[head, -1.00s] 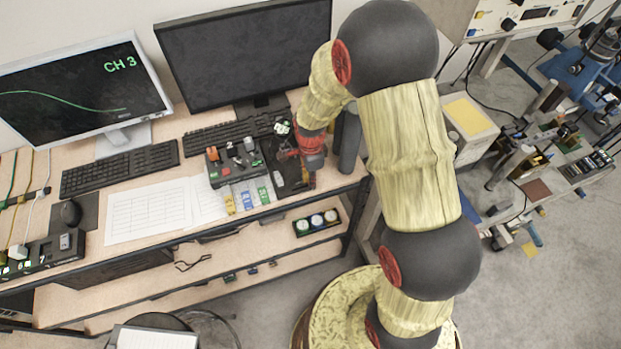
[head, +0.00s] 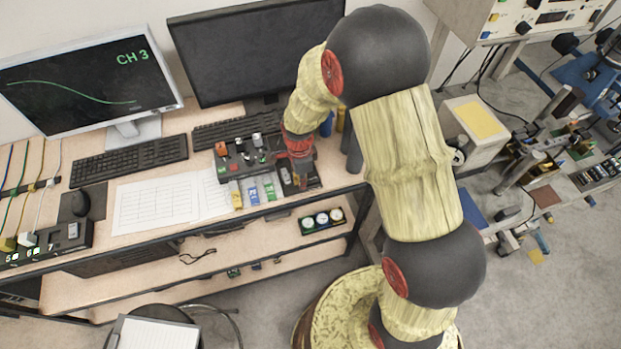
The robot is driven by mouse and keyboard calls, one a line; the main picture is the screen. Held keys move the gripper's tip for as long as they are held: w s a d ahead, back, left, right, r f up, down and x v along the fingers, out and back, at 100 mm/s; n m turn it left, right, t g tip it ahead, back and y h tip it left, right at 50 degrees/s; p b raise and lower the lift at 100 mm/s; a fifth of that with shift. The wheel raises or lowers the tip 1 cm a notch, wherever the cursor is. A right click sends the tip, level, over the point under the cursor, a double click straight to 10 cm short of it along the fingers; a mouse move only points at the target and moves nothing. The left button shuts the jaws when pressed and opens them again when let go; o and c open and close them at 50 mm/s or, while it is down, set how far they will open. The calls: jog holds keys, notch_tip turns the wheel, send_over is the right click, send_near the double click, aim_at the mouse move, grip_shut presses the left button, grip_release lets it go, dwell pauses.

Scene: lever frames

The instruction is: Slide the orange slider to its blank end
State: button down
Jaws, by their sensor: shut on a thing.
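A dark control box (head: 240,160) with several knobs and switches stands on the desk below the dark monitor. A smaller dark panel (head: 287,184) lies at its right, near the desk's front edge. My gripper (head: 303,183) points down over the right part of this panel. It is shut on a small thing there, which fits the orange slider. The fingers and my red wrist cover that thing, so its colour and the slider's end marks cannot be made out.
Three round dials (head: 321,219) sit on the shelf below.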

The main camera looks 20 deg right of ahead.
jog(key=shift+a, duration=0.1)
jog(key=c, duration=2.1)
grip_release()
jog(key=shift+a, duration=0.2)
jog(key=shift+o, duration=1.3)
jog(key=shift+d, duration=0.1)
notch_tip(320, 180, up, 12)
